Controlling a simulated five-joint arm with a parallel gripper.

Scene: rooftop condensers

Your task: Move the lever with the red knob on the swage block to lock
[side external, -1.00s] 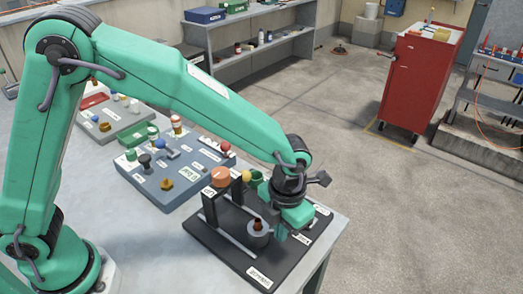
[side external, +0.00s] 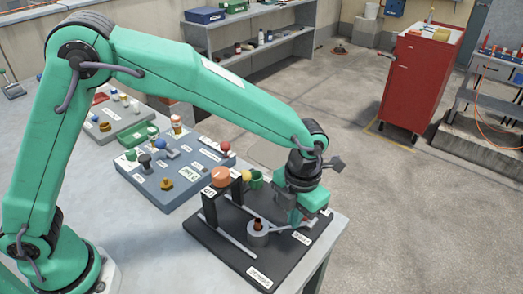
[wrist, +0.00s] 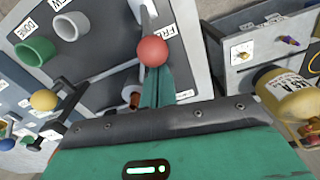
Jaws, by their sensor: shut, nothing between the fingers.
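The swage block appears to be the dark board (side external: 232,242) at the table corner, with white labels around its edge. In the wrist view a red knob (wrist: 153,50) stands on a lever beside a partly hidden label starting "FR" (wrist: 160,32). My gripper (side external: 293,217) is shut and empty, low over the right part of this board. In the wrist view its fingers (wrist: 158,88) sit just below the knob, which overlaps their tips; I cannot tell whether they touch. In the side view my gripper hides the knob. A label that seems to read LOCK (side external: 301,238) lies near the board's right edge.
A blue-grey panel (side external: 190,188) with another red knob (side external: 226,147) lies behind. The table edge is close at right.

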